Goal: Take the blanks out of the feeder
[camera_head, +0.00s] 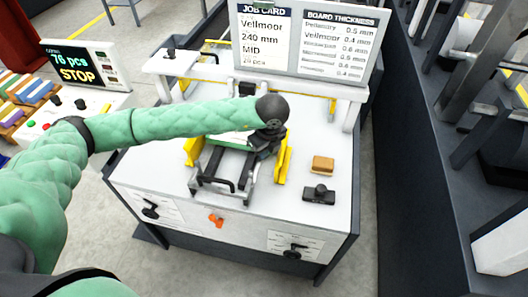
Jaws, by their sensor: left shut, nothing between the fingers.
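The feeder (249,188) is on the white machine top, with dark rails and yellow side guides (284,162). A pale stack with a green edge, which looks like the blanks (228,139), lies between the guides. My left forearm covers much of it from above, so its height cannot be told. My left gripper (262,150) points down at the right part of the feeder, beside the right yellow guide. It is shut with nothing in it. Whether its fingertips touch the blanks cannot be told. My right gripper is out of view.
A job card board (306,40) stands on a white crossbar behind the feeder. A tan block (323,164) and a black device (319,194) lie right of it. A counter display (80,65) reads "76 pcs STOP" at left. The right machine top is mostly clear.

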